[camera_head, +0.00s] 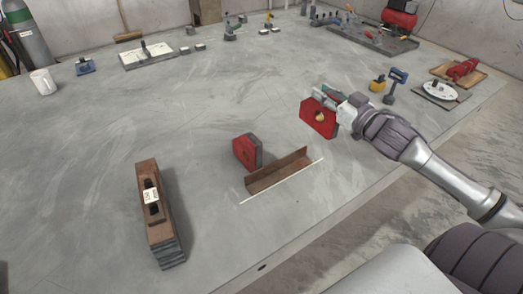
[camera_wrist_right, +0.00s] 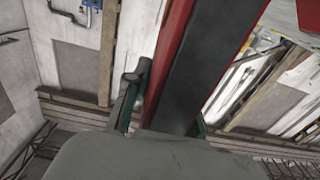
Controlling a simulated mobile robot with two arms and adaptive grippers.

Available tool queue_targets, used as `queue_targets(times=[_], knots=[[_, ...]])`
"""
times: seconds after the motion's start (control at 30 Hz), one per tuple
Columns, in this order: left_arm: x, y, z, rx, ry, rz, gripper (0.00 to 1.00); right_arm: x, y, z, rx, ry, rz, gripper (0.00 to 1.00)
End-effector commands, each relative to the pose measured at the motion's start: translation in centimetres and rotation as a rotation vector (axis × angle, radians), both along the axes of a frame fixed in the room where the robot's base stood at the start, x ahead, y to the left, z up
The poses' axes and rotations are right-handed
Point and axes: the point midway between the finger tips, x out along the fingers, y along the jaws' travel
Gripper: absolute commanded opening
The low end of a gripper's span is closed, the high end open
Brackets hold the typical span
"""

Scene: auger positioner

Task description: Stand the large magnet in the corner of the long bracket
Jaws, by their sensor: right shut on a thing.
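My right gripper (camera_head: 328,98) is shut on a red magnet (camera_head: 316,121), a flat block with a yellow spot on its face, held above the table. In the right wrist view the held magnet (camera_wrist_right: 203,65) shows as a dark edge between red sides, rising from between the fingers. A second red magnet (camera_head: 244,151) stands on the table just behind the left part of the long bracket (camera_head: 280,174). This bracket is a brown angle piece with an upright wall and a pale line along its front. I cannot tell surely which magnet is larger. My left gripper is out of view.
A blue-handled tool (camera_head: 394,83) and a yellow item (camera_head: 377,84) are right of my right gripper. A white mug (camera_head: 43,82) stands far left. The table's middle is clear.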

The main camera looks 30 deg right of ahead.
Motion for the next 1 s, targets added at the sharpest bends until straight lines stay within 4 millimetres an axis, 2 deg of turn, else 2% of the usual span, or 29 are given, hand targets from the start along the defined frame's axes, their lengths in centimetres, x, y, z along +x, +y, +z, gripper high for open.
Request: queue_targets(times=[0.1, 0.27, 0.7, 1.0], knots=[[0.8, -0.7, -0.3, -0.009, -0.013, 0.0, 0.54, 0.9, 0.6, -0.2, 0.001, -0.011, 0.0, 0.0], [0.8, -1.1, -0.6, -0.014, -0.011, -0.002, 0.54, 2.6, 2.1, -1.5, 0.003, -0.013, 0.0, 0.0], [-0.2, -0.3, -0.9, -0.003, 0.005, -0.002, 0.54, 8.0, 6.7, -5.8, 0.003, -0.01, 0.0, 0.0], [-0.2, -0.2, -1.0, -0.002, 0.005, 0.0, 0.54, 8.7, 7.4, -7.2, 0.002, -0.007, 0.001, 0.0]])
